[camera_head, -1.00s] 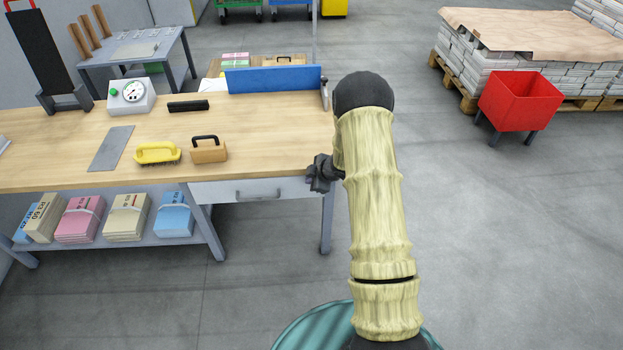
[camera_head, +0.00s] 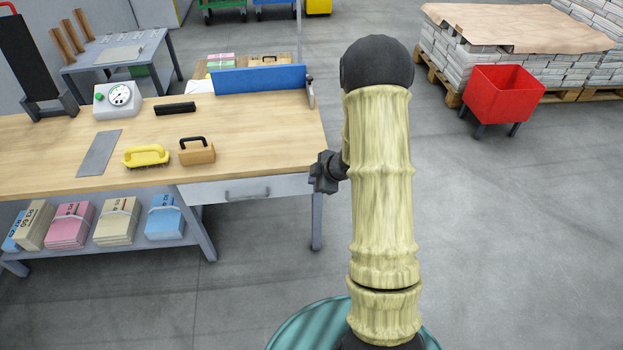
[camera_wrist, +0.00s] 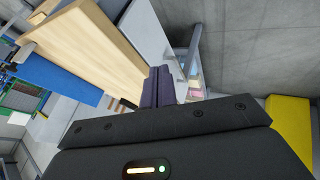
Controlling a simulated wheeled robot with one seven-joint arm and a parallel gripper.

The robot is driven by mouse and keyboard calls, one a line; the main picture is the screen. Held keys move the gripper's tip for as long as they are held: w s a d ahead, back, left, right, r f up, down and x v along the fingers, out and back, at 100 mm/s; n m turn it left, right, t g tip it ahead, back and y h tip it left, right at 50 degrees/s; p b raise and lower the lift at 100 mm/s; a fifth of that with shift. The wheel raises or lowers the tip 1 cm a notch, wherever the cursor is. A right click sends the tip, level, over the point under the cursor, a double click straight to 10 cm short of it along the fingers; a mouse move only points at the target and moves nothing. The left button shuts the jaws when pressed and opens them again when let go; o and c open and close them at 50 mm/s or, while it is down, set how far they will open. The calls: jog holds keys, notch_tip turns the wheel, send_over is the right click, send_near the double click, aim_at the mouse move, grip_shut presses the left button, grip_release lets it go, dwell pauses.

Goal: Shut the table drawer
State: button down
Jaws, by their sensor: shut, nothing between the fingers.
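The table drawer (camera_head: 255,187) has a pale grey front with a grey bar handle (camera_head: 247,195). It sits under the right part of the wooden-topped table (camera_head: 255,140). Its front looks close to the table edge; I cannot tell whether a gap remains. My gripper (camera_head: 321,179) is beside the right end of the drawer front, near the table's right corner. In the wrist view the dark fingers (camera_wrist: 160,84) are together and empty, close to the table edge and a pale grey panel (camera_wrist: 148,35). I cannot tell whether they touch it.
A yellow brush (camera_head: 146,156), a wooden block with a black handle (camera_head: 197,155) and a blue upright board (camera_head: 258,80) are on the tabletop. Paper bundles (camera_head: 118,221) lie on the lower shelf. A red bin (camera_head: 503,93) stands right; the floor between is clear.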

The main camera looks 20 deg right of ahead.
jog(key=c, duration=1.9)
grip_release()
jog(key=shift+w, duration=0.15)
jog(key=shift+c, duration=0.2)
jog(key=o, duration=0.4)
jog(key=shift+r, duration=0.2)
jog(key=shift+o, duration=0.2)
jog(key=r+m, duration=0.1)
jog(key=s+r+m+h, duration=0.1)
jog(key=r, duration=0.1)
jog(key=r+m+h, duration=0.1)
jog(key=shift+s+a+r, duration=0.3)
jog(key=shift+s+r, duration=0.05)
jog(key=shift+r, duration=0.05)
jog(key=s+a+r+m+g, duration=0.1)
jog(key=s+a+r+m, duration=0.2)
jog(key=s, duration=0.3)
jog(key=s+a+r+m+g, duration=0.1)
jog(key=s+a+r+m, duration=0.2)
jog(key=s, duration=0.4)
jog(key=s+a+r+m+g+h, duration=0.1)
jog(key=s+a+r+m+g, duration=0.1)
jog(key=s+m, duration=0.3)
jog(key=shift+s+a+r, duration=0.45)
jog(key=shift+s+r, duration=0.1)
jog(key=shift+s, duration=0.3)
jog(key=shift+w, duration=0.1)
